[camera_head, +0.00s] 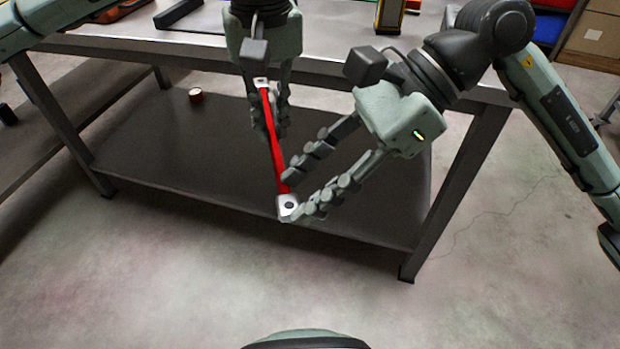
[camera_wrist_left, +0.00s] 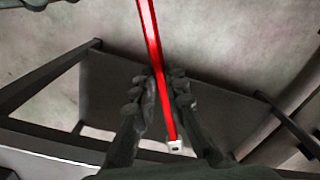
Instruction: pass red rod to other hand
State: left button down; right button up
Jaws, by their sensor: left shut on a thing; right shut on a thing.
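The red rod (camera_head: 272,140) hangs in the air in front of the table, slanting down from upper left to lower right, with a pale metal end block at each end. My left gripper (camera_head: 272,132) points down and is shut on the upper part of the rod. In the left wrist view the rod (camera_wrist_left: 157,57) runs between the fingers of my left gripper (camera_wrist_left: 164,95), with one end block close to the camera. My right gripper (camera_head: 290,196) comes in from the right and is shut on the rod's lower end, near the end block.
A metal table (camera_head: 335,66) with a dark lower shelf (camera_head: 165,150) stands behind the grippers. A yellow and black object (camera_head: 389,16) stands on the tabletop. Cardboard boxes (camera_head: 592,38) are at the upper right. The floor in front is clear.

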pick_arm(q)
jog(key=shift+d+r, duration=0.1)
pick_arm(e)
jog(key=shift+s+f, duration=0.1)
grip_shut()
pick_arm(q)
jog(key=c, duration=1.5)
grip_release()
